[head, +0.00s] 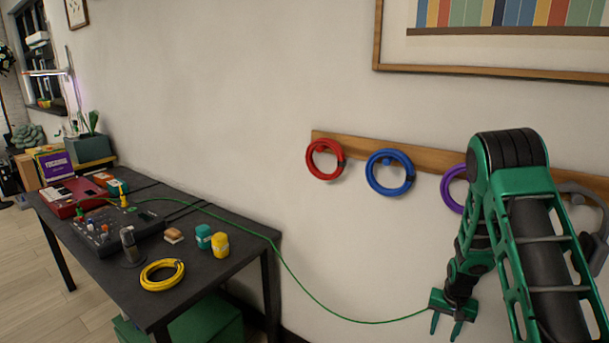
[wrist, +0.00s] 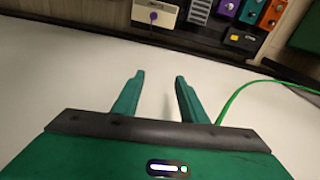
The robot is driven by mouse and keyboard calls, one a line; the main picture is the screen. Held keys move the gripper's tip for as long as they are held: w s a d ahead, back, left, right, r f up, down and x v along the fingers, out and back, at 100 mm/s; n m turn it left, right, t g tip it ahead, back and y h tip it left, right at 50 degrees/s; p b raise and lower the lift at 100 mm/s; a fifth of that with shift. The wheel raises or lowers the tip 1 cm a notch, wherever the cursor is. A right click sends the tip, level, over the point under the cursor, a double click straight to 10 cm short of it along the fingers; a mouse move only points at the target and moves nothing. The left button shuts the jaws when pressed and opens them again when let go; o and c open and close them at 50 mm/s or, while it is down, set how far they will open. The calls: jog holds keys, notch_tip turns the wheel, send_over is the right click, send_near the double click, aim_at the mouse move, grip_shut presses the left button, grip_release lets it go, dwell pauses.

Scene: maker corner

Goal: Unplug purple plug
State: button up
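I cannot make out the plug in the head view. My gripper (wrist: 160,77) is open, with its two green fingers apart and nothing between them. The plug is well beyond the fingertips, roughly in line with the gap. In the head view my gripper (head: 446,327) hangs low at the right, by the wall, fingers pointing down.
A green cable (head: 300,264) runs from the black table (head: 235,255) towards my gripper; it passes beside the right finger in the wrist view (wrist: 238,95). Red (head: 325,177), blue (head: 372,185) and purple (head: 445,188) rings hang on a wall rail. Coloured boxes (wrist: 250,10) stand beside the cream box.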

jog(key=shift+m+g, duration=0.4)
jog(key=shift+m, duration=0.1)
jog(key=s+f, duration=0.3)
jog(key=f, duration=0.9)
jog(key=s+f, duration=0.3)
jog(key=f, duration=0.9)
jog(key=s+f, duration=0.3)
jog(key=f, duration=0.9)
jog(key=shift+f, duration=0.4)
jog(key=shift+f, duration=4.45)
grip_shut()
jog(key=shift+d+r, duration=0.1)
jog(key=shift+r, duration=0.05)
